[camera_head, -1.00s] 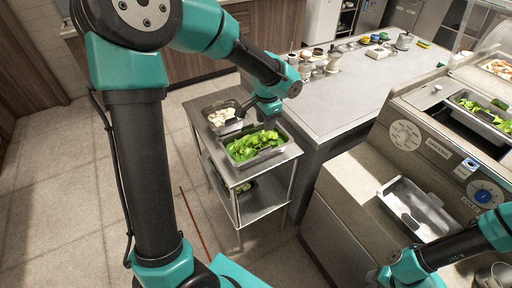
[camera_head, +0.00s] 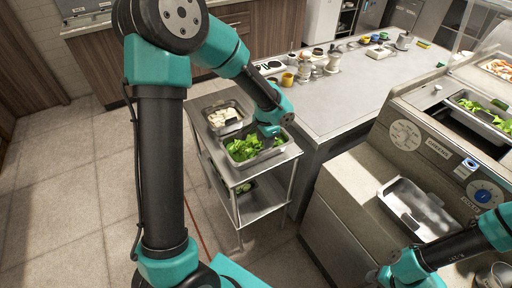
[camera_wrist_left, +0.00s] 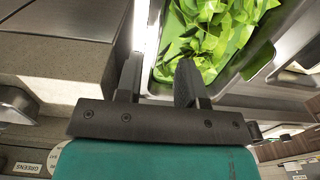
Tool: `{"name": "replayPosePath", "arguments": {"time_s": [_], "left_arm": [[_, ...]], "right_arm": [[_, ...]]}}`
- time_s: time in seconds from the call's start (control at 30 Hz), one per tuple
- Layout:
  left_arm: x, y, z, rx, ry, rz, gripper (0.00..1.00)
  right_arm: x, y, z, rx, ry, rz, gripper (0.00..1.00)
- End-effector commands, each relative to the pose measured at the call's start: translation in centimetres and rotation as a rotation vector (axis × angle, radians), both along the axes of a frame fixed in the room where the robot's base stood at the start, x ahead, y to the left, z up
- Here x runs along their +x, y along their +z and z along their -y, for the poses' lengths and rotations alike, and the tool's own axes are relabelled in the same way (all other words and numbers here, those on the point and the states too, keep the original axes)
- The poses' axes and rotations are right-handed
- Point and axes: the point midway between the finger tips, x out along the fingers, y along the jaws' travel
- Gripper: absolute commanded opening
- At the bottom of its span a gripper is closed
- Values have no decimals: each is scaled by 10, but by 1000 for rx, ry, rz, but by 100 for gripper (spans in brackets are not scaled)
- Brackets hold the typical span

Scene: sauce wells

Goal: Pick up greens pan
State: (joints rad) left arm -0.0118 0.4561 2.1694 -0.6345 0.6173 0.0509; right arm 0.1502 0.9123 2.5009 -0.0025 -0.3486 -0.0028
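The greens pan (camera_head: 240,166) is a metal pan of leafy greens on top of a small steel cart. My left gripper (camera_head: 268,130) is at the pan's far right side, pointing down. In the left wrist view, its two dark fingers (camera_wrist_left: 160,72) are apart, with the metal rim of the greens pan (camera_wrist_left: 152,45) showing between them. I cannot tell whether either finger touches the rim. The right arm shows at the lower right of the head view, but its gripper is not visible.
A second pan (camera_head: 212,124) with pale pieces stands next to the greens pan on the cart (camera_head: 238,180). The grey worktable (camera_head: 335,105) is close on the right. The serving counter has an empty metal pan (camera_head: 418,212) and a "GREENS" label (camera_head: 433,148).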

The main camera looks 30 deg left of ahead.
Motion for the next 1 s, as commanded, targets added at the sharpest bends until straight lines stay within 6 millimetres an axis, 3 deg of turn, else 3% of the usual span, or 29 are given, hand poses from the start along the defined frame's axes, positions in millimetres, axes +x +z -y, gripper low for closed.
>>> {"name": "replayPosePath", "arguments": {"time_s": [0.4, 0.9, 1.0], "left_arm": [[-3, -48, 2, 0, 1, -4, 35], [-2, -48, 3, 0, 0, -1, 35], [-2, -48, 3, 0, 0, -1, 26]], "right_arm": [[0, 0, 0, 0, 0, 0, 43], [0, 0, 0, 0, 0, 0, 43], [0, 0, 0, 0, 0, 0, 43]]}}
